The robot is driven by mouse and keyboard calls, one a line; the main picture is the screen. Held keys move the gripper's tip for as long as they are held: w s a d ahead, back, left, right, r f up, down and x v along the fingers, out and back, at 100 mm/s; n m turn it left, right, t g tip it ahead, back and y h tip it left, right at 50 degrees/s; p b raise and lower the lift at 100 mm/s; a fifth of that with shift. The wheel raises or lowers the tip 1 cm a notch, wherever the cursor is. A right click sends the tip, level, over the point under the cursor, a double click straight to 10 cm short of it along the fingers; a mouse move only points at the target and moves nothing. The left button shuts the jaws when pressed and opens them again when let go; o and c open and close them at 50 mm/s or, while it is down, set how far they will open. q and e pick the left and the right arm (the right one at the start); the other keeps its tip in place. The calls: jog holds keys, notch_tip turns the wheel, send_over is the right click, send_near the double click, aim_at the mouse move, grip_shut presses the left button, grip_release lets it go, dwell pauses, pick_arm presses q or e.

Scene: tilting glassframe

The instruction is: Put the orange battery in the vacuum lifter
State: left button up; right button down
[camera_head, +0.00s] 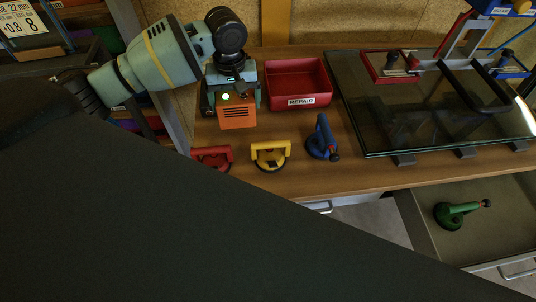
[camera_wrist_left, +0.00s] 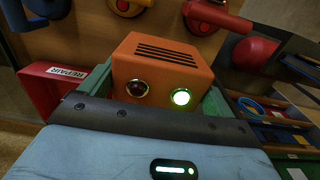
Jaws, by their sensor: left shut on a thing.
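My left gripper (camera_head: 232,98) is shut on the orange battery (camera_head: 238,114), over the left part of the workbench. In the left wrist view the battery (camera_wrist_left: 160,68) sits between the fingers, with one green light lit and one dark red light. Hand-held suction lifters lie near the bench's front edge: a red one (camera_head: 213,157), a yellow one (camera_head: 270,154) and a blue one (camera_head: 321,138). A green one (camera_head: 459,213) lies in the open drawer. The red one is partly hidden by a dark shape in front. My right gripper is not in view.
A red bin marked REPAIR (camera_head: 297,101) stands right of the gripper. A glass pane (camera_head: 400,130) lies on supports at the right, with a black-handled frame and red and blue parts on it. An open drawer (camera_head: 520,230) juts out at lower right. Shelves stand at left.

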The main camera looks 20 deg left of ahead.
aim_at(237, 113)
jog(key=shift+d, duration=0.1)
pick_arm(q)
notch_tip(237, 113, down, 4)
jog(key=shift+f, duration=0.45)
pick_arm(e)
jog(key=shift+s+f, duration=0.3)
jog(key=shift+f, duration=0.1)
pick_arm(q)
notch_tip(237, 113, down, 4)
jog(key=shift+f+b, duration=0.2)
jog(key=shift+b, duration=0.35)
jog(key=shift+f, duration=0.25)
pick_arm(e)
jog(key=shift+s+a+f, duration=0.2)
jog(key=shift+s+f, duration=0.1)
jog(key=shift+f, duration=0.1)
pick_arm(q)
jog(key=shift+d+f, duration=0.1)
jog(key=o, duration=1.2)
jog(key=shift+f, duration=0.1)
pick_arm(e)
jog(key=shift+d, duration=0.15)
